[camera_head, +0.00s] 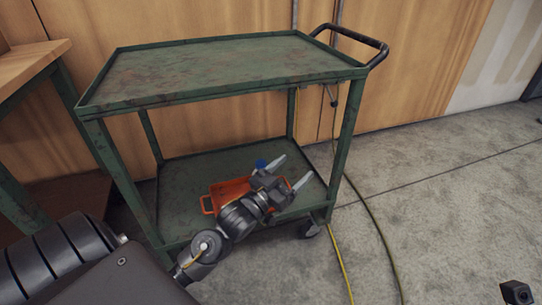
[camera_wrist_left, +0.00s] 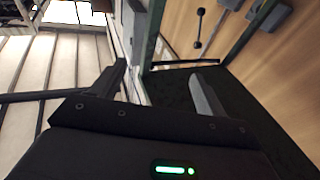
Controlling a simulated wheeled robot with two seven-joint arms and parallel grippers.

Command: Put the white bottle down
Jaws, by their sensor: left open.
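My left gripper (camera_head: 290,173) reaches over the lower shelf of the green cart, with its two fingers apart and nothing visible between them. Its fingers also show spread in the left wrist view (camera_wrist_left: 163,88). A small blue top (camera_head: 261,163) shows just behind the gripper; it may be the white bottle's cap, but the body below is hidden by my gripper. I cannot make out the white bottle itself, nor whether the blue top touches the gripper. An orange tray (camera_head: 212,199) lies on the lower shelf, partly covered by my left arm. My right gripper is not in view.
The green cart (camera_head: 190,98) has a bare upper shelf above my arm, and corner posts beside it. The lower shelf (camera_head: 185,180) has free room left of the tray. A wooden bench (camera_head: 30,65) stands at left. Cables (camera_head: 372,215) run along the floor at right.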

